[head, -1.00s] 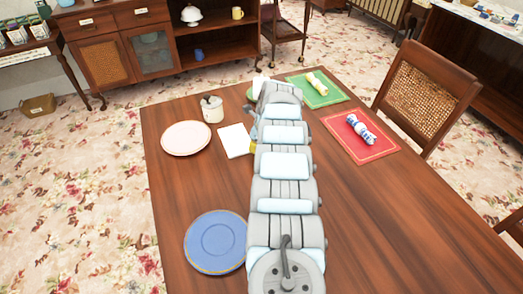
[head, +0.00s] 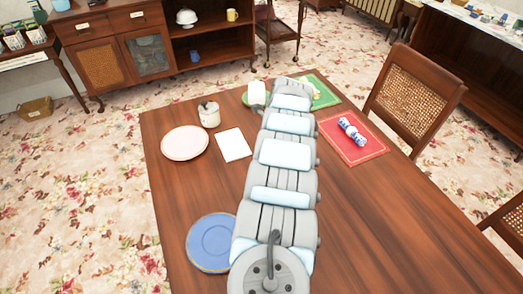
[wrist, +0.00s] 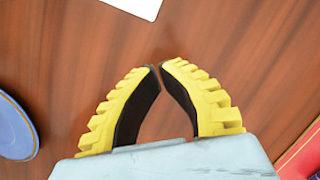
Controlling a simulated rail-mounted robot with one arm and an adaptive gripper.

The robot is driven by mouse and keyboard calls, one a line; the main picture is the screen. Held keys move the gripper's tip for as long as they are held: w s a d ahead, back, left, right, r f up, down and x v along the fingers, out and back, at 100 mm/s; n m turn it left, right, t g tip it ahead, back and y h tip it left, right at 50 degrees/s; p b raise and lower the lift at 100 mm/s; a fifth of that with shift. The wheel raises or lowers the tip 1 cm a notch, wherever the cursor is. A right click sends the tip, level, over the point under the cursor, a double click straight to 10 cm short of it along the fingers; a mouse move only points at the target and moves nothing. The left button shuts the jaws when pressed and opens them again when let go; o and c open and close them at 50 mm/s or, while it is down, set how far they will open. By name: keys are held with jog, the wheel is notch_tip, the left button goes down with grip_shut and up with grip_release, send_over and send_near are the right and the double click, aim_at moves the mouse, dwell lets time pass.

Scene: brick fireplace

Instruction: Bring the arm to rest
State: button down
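My arm (head: 285,155) reaches out over the wooden table (head: 380,225). My gripper (wrist: 158,67) shows in the wrist view, with yellow ribbed fingers and black inner pads. Its fingertips come almost together and nothing is between them. Bare table wood lies beneath it. In the head view my arm hides the gripper.
A blue plate (head: 211,243) is left of my arm, with a pink plate (head: 185,143), a lidded pot (head: 209,114) and a white card (head: 234,145) farther back. The front right table is clear.

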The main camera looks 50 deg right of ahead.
jog(key=shift+p+v, duration=0.55)
jog(key=shift+v, duration=1.9)
jog(key=shift+f, duration=0.1)
